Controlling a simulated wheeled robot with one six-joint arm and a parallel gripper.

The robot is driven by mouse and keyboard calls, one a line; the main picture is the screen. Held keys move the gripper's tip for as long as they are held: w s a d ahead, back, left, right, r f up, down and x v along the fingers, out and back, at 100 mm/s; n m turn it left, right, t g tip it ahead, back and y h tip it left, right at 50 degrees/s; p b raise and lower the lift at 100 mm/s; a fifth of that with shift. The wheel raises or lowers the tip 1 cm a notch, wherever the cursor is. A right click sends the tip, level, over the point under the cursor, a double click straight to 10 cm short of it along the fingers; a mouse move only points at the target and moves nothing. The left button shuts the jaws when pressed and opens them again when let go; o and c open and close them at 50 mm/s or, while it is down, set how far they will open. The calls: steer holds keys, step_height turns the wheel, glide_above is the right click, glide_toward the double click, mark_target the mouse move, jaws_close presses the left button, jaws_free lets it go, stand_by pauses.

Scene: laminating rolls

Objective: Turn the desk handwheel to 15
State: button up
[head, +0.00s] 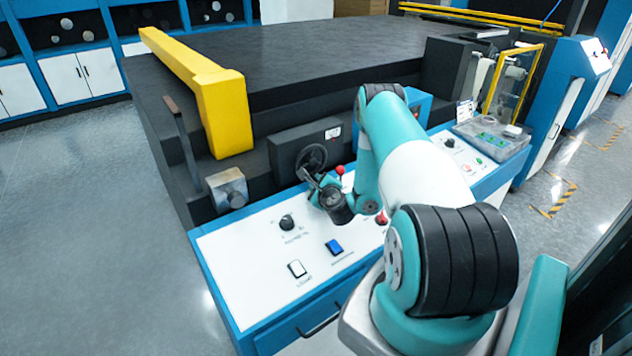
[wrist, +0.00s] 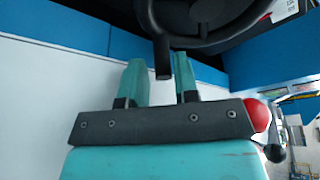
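The black desk handwheel (head: 311,158) stands on a dark block at the back of the white desk panel. In the wrist view its rim and spokes (wrist: 205,22) fill the top, and its dark handle (wrist: 162,62) points down. My gripper (wrist: 160,68) has two teal fingers standing apart, one on each side of the handle's end. Narrow gaps show between handle and fingers, so it looks open around the handle rather than shut on it. In the head view my wrist partly hides the gripper beside the wheel. I cannot read any scale number.
The white panel carries a black knob (head: 286,222), a blue switch (head: 334,246) and a white switch (head: 297,268). A yellow bar (head: 205,90) lies over the machine bed. A clear tray (head: 492,135) sits at the right.

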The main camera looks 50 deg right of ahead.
steer(key=shift+s+d, duration=0.1)
steer(key=shift+d, duration=0.1)
steer(key=shift+c, duration=0.2)
jaws_close()
steer(key=shift+d+f+b, duration=0.2)
steer(key=shift+f+b, duration=0.1)
steer(key=shift+b, duration=0.75)
steer(key=shift+d+r+n+h+b, duration=0.15)
steer(key=shift+n+h+b, duration=0.15)
steer(key=shift+n+b, duration=0.15)
steer(key=shift+r, duration=0.15)
steer(key=shift+o, duration=0.2)
jaws_free()
steer(key=shift+s, duration=0.1)
